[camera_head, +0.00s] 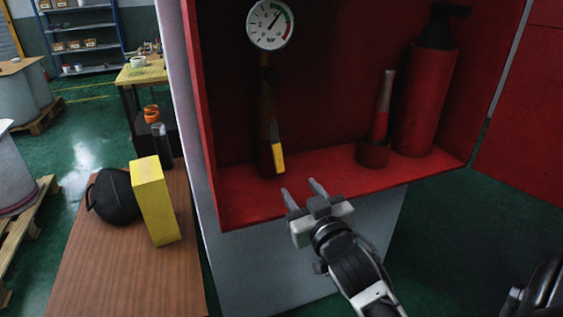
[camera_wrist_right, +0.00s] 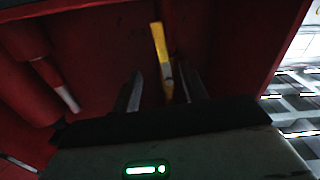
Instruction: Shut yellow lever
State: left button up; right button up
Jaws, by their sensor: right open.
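The yellow lever (camera_head: 277,149) hangs near-vertical inside the red cabinet, below a round pressure gauge (camera_head: 271,24) on a dark pipe. My right gripper (camera_head: 302,188) is open and empty, at the cabinet's front opening, below and a little right of the lever. In the right wrist view the yellow lever (camera_wrist_right: 161,56) stands ahead, and its lower end lines up with the gap between the two fingers (camera_wrist_right: 158,92). The fingers look apart from it, though contact at its lower end is hard to tell. My left gripper is not in view.
A red fire extinguisher (camera_head: 427,100) and a red-and-white nozzle (camera_head: 384,105) stand right of the lever in the cabinet. The cabinet floor's front edge lies close to my gripper. An open red door (camera_head: 526,120) is at right. A yellow box (camera_head: 154,201) stands on a wooden table at left.

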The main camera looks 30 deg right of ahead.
aim_at(279, 160)
jog(key=p+x, duration=0.1)
jog(key=x, duration=1)
jog(key=shift+w, duration=0.25)
grip_shut()
